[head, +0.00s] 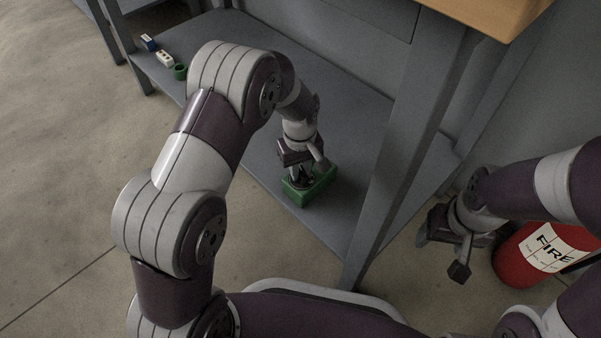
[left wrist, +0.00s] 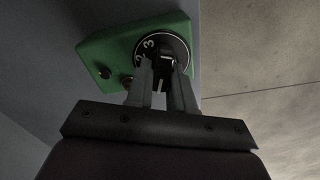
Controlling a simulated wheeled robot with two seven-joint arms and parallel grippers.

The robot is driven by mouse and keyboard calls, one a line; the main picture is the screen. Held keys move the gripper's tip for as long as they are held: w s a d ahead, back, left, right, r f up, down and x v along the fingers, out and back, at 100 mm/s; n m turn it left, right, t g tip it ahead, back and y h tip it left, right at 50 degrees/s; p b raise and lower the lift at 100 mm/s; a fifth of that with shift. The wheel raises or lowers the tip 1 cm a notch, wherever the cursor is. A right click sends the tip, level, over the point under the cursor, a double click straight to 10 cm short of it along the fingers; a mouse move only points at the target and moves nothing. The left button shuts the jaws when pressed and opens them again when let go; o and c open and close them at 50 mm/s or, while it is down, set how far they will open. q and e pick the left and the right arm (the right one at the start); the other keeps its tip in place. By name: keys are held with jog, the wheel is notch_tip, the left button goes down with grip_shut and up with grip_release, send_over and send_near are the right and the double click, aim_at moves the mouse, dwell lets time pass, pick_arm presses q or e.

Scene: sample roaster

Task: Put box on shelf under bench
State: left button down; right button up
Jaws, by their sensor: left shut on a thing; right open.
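The green box (head: 298,194) is at the shelf (head: 345,222) under the bench, near its front edge, in the head view. In the left wrist view the box (left wrist: 112,48) shows a black round dial with numbers and small buttons on its face. My left gripper (head: 304,180) points down onto the box and is shut on the dial (left wrist: 166,48); the fingertips are partly hidden. Whether the box rests fully on the shelf is hard to tell. My right gripper (head: 450,246) is open and empty, outside the bench leg at the right.
A bench leg (head: 400,140) stands right of the box. The wooden bench top (head: 490,12) is above. A red fire extinguisher (head: 540,255) stands near my right gripper. A blue-and-white item (head: 149,43), a white item (head: 165,60) and a green ring (head: 180,72) sit at the shelf's far left.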

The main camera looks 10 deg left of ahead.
pick_arm(q)
jog(key=c, duration=1)
grip_release()
jog(key=shift+r, duration=0.1)
notch_tip(320, 180, up, 8)
jog(key=p, duration=0.5)
jog(key=shift+s+a+p, duration=0.1)
jog(key=shift+s+p, duration=0.05)
jog(key=shift+p, duration=0.15)
jog(key=s+a+r+m, duration=0.3)
jog(key=s, duration=0.5)
jog(key=s+a+r+m+t, duration=0.1)
jog(key=s+a+r+m, duration=0.2)
jog(key=s, duration=0.5)
jog(key=shift+s+r+m, duration=0.35)
jog(key=shift+r+m, duration=0.15)
jog(key=shift+r, duration=0.3)
